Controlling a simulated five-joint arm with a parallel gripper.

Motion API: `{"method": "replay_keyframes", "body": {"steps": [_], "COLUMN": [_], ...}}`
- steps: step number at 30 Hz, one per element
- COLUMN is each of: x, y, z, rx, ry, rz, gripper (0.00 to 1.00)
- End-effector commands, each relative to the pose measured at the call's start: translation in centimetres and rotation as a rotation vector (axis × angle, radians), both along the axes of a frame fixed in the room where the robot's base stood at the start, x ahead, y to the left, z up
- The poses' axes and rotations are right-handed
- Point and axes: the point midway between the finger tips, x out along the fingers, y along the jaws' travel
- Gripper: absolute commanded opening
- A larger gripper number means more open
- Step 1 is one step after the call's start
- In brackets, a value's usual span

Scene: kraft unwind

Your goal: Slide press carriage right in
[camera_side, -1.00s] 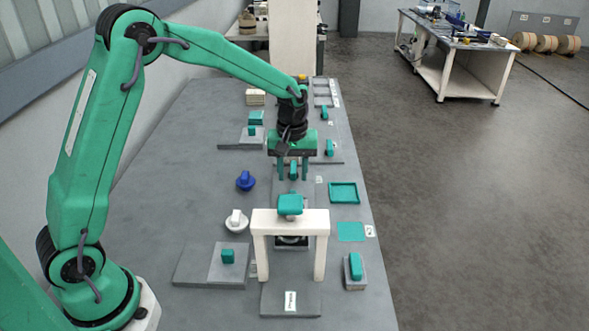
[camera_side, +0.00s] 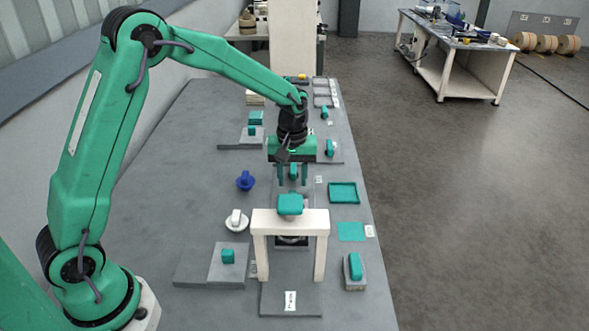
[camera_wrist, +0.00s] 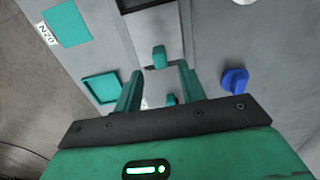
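The white press frame (camera_side: 290,219) stands over a grey bed with a "Press" label at its near end. A teal block (camera_side: 290,204) shows at its top. A small teal handle (camera_side: 293,172) stands on the grey strip behind the press; I take it for the carriage's grip. In the wrist view a teal handle (camera_wrist: 160,57) stands just beyond the fingertips. My gripper (camera_side: 293,183) is open above the strip behind the press, its fingers to either side of the handle in the side view. In the wrist view my gripper (camera_wrist: 157,80) shows a clear gap between its fingers. Contact cannot be told.
A blue knob (camera_side: 245,181) and a white knob (camera_side: 236,220) stand left of the press strip. A teal tray (camera_side: 344,193) and a teal square (camera_side: 351,232) lie right. A grey block with a teal grip (camera_side: 355,267) stands near the right edge.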

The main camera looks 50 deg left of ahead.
Motion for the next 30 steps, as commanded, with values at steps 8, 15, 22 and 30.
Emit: {"method": "replay_keyframes", "body": {"steps": [8,15,22,30], "x": [-0.1,0.0,0.0,0.0], "y": [0.0,0.0,0.0,0.0], "z": [-3.5,-5.4,-5.7,-5.7], "rx": [0.0,0.0,0.0,0.0], "ry": [0.003,0.0,-0.001,-0.001], "rz": [0.0,0.0,0.0,0.0], "gripper": [0.4,0.4,0.4,0.12]}}
